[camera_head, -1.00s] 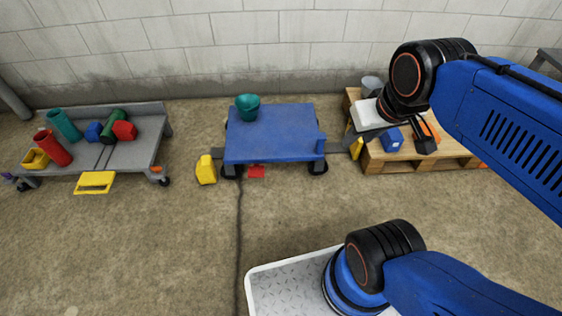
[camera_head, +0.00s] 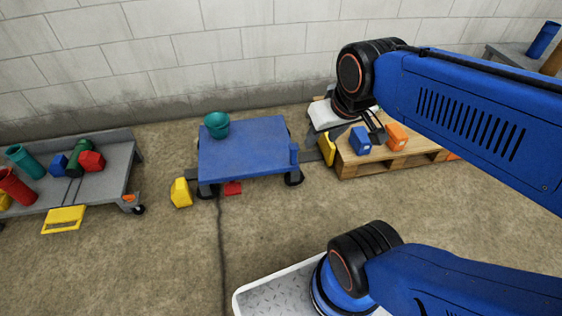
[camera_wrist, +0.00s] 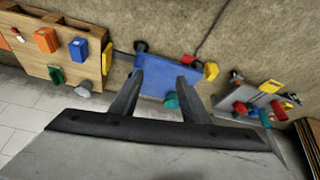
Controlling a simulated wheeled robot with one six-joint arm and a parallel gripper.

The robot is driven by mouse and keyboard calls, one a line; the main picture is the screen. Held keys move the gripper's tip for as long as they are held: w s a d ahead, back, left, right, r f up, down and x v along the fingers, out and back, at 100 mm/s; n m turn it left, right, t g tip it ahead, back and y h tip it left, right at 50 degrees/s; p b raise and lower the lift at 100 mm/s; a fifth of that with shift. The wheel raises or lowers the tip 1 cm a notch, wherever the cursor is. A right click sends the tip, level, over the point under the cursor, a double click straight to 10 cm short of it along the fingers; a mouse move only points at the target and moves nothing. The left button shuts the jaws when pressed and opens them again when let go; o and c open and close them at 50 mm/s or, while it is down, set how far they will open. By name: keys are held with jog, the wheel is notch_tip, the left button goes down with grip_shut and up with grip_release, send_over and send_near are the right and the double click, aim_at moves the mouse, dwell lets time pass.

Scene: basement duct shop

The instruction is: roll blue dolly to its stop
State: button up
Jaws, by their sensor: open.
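The blue dolly (camera_head: 245,152) stands on the floor near the back wall, with black wheels and a small blue upright on its right edge. A teal pot (camera_head: 216,125) stands on its back left corner. A yellow block (camera_head: 181,193) is beside its left end and a yellow piece (camera_head: 327,148) is past its right end; I cannot tell which is the stop. A red block (camera_head: 232,188) lies at its front edge. In the wrist view, my gripper (camera_wrist: 158,94) is open and empty, its fingers overlapping the blue dolly (camera_wrist: 160,84) in the picture; contact cannot be told.
A wooden pallet (camera_head: 380,168) at the right bears an orange block (camera_head: 396,137) and a blue block (camera_head: 360,140). A grey cart (camera_head: 110,178) with several coloured pieces and a yellow handle stands at the left.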

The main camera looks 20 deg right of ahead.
jog(key=w+d+f, duration=0.1)
jog(key=w+f, duration=0.1)
jog(key=w, duration=0.4)
jog(key=w+d+f, duration=0.1)
jog(key=w+f, duration=0.2)
jog(key=w, duration=0.4)
jog(key=m, duration=0.2)
send_over(293, 155)
jog(key=s, duration=0.4)
notch_tip(293, 155, down, 31)
jog(key=shift+h, duration=0.4)
jog(key=x, duration=1.7)
jog(key=shift+f, duration=0.3)
jog(key=shift+c, duration=0.3)
jog(key=c, duration=1)
jog(key=shift+s+d, duration=0.1)
grip_shut()
